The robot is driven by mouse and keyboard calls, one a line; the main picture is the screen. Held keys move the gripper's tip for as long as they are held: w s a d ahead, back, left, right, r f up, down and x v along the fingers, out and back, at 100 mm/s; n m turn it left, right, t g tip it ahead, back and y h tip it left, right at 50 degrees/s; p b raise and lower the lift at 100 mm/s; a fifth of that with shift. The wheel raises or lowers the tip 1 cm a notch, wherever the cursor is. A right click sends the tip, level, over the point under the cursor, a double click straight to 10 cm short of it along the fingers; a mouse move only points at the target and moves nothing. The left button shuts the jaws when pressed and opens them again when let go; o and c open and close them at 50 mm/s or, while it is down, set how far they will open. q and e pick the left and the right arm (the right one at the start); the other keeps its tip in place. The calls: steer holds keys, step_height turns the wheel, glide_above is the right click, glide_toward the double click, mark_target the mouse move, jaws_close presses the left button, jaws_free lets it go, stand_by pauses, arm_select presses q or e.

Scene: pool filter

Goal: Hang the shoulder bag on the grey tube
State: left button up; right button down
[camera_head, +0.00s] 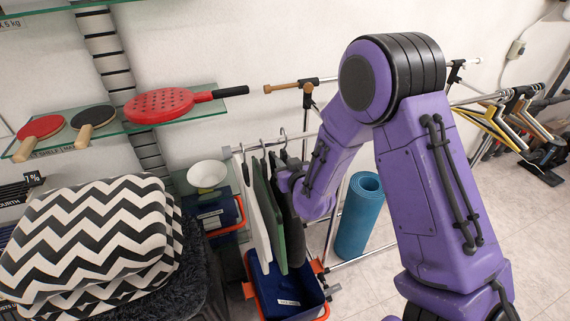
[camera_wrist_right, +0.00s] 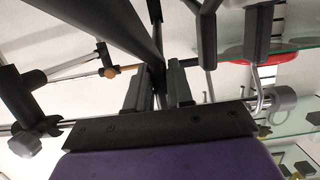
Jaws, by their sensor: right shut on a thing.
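My right arm reaches down to the clothes rack, and its gripper is largely hidden by the wrist in the head view. In the right wrist view my right gripper (camera_wrist_right: 158,88) is shut on a thin dark strap-like piece (camera_wrist_right: 156,66), which looks like part of the shoulder bag, though I cannot tell for certain. A wide dark band (camera_wrist_right: 112,28) crosses the upper left there. The grey tube (camera_head: 270,145) runs level across the rack in the head view, with the wrist beside it. No whole bag shows clearly. My left gripper is not in view.
White, green (camera_head: 264,205) and dark pieces hang beside the wrist. A blue crate (camera_head: 280,292) stands below them, and a rolled blue mat (camera_head: 359,215) stands to the right. A glass shelf (camera_head: 115,128) holds paddles. Patterned cushions (camera_head: 85,235) are at left.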

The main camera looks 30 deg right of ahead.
steer(key=shift+r, duration=0.1)
stand_by(0.4)
steer(key=shift+w, duration=0.1)
steer(key=shift+w+d, duration=0.1)
steer(key=shift+w, duration=0.2)
stand_by(0.5)
steer(key=shift+w+f+b, duration=0.35)
steer(key=shift+f+b, duration=0.2)
steer(key=shift+f, duration=0.25)
steer(key=shift+d+f, duration=0.1)
steer(key=shift+f, duration=0.05)
steer(key=shift+w+f+b, duration=0.3)
steer(key=shift+f+b, duration=0.15)
steer(key=shift+b, duration=0.05)
